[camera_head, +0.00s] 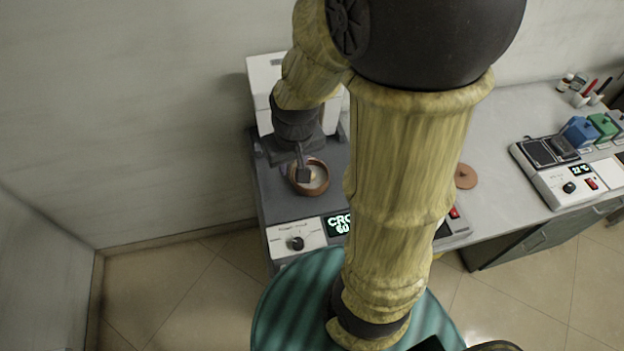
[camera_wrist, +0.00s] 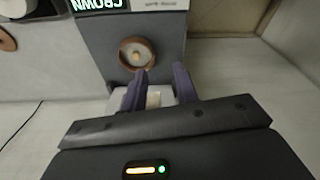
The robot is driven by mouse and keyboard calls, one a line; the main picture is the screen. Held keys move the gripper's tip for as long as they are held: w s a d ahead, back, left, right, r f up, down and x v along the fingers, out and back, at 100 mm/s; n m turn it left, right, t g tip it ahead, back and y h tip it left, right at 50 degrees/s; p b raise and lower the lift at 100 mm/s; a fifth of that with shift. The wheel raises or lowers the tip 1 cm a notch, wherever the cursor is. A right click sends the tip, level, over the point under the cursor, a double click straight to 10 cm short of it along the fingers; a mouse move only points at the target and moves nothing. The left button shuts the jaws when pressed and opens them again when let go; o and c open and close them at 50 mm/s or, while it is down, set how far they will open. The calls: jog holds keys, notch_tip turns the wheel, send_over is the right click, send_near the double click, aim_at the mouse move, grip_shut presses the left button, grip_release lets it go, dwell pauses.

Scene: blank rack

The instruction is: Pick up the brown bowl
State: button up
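The brown bowl (camera_head: 324,182) sits upright on the dark grey top of a device with a lit display. It is round, with a pale inside and a small tan thing in its middle, as the wrist view shows (camera_wrist: 151,52). My gripper (camera_head: 304,174) hangs over the bowl in the head view and hides part of it. In the wrist view my gripper (camera_wrist: 160,70) has its two fingers apart with no bowl between them. The bowl lies just beyond the fingertips, nearer the left finger. I cannot tell the exact height gap.
A white box (camera_head: 264,80) stands behind the bowl, close to my wrist. A flat brown disc (camera_head: 466,176) lies on the counter to the right. A scale-like device (camera_head: 560,182) and coloured blocks (camera_head: 579,132) stand farther right. My arm hides the middle of the counter.

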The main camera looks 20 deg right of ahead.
jog(key=w+d+f+g, duration=0.1)
jog(key=w+d+f, duration=0.1)
jog(key=w, duration=0.3)
jog(key=w+d+f+g+b, duration=0.1)
jog(key=w+d+f, duration=0.1)
jog(key=w, duration=0.3)
jog(key=shift+w+f+n, duration=0.15)
jog(key=shift+f+n, duration=0.25)
jog(key=shift+f, duration=0.05)
notch_tip(320, 180, down, 12)
jog(key=shift+f+p, duration=0.1)
jog(key=shift+p, duration=0.65)
jog(key=shift+f, duration=0.2)
jog(key=shift+w+f+p, duration=0.2)
jog(key=shift+f+p, duration=0.3)
jog(key=shift+f, duration=0.7)
jog(key=shift+w+f+p, duration=0.15)
jog(key=shift+f+p, duration=0.3)
jog(key=shift+f, duration=0.75)
jog(key=shift+s+d, duration=0.1)
